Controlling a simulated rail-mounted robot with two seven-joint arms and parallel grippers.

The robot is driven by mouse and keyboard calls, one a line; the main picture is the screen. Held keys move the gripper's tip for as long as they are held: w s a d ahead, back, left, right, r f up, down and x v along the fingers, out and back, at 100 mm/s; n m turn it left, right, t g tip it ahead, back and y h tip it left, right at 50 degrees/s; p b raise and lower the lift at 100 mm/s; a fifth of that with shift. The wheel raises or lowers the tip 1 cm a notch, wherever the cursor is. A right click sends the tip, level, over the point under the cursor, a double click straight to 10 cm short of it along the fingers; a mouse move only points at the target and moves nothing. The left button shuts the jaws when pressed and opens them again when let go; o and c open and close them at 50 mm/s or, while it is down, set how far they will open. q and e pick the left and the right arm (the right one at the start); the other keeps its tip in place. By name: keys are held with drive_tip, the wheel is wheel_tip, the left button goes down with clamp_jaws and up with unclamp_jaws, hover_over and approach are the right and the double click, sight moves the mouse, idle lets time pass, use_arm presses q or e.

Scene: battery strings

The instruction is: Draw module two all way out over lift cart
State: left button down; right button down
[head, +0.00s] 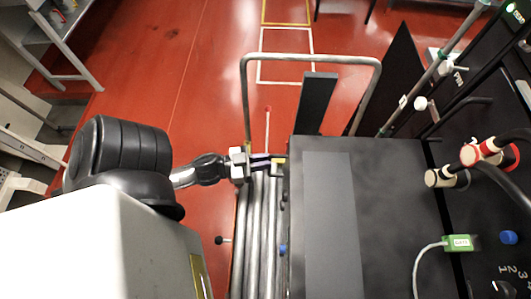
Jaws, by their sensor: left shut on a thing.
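Module two appears to be the large black box (393,215) with a flat dark top, right of centre in the head view. Its right side meets the black rack (480,205). The lift cart shows as a row of silver rollers (262,235) left of the box and a tubular push rail (310,59) behind it. Much of the cart is hidden under the box. My left gripper (268,161) reaches in from the left and is shut at the box's left face, on what looks like its handle; the fingers hide the exact grip. My right gripper is out of view.
Thick cables with red and cream connectors (485,152) and a green-tagged plug (459,243) are at the rack. A dark upright panel (316,103) stands behind the box. Red floor (190,60) is clear at the back left; a grey bench frame (70,60) stands at far left.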

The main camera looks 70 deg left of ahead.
use_arm(q)
drive_tip(key=shift+s+a+f, duration=0.25)
drive_tip(key=shift+a+f, duration=0.05)
drive_tip(key=shift+f, duration=0.25)
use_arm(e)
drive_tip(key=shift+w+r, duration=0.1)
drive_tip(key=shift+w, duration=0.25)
use_arm(q)
drive_tip(key=c, duration=1.5)
unclamp_jaws()
drive_tip(key=shift+o, duration=1.4)
drive_tip(key=shift+s+a+r, duration=0.1)
drive_tip(key=shift+s, duration=0.05)
drive_tip(key=shift+o, duration=0.2)
drive_tip(key=shift+r, duration=0.1)
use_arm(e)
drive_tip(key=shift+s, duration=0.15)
use_arm(q)
drive_tip(key=s+a+p, duration=0.1)
drive_tip(key=s+a, duration=0.1)
drive_tip(key=s, duration=1.1)
drive_tip(key=shift+s, duration=0.25)
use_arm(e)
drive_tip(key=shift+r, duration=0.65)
use_arm(q)
drive_tip(key=shift+p, duration=0.3)
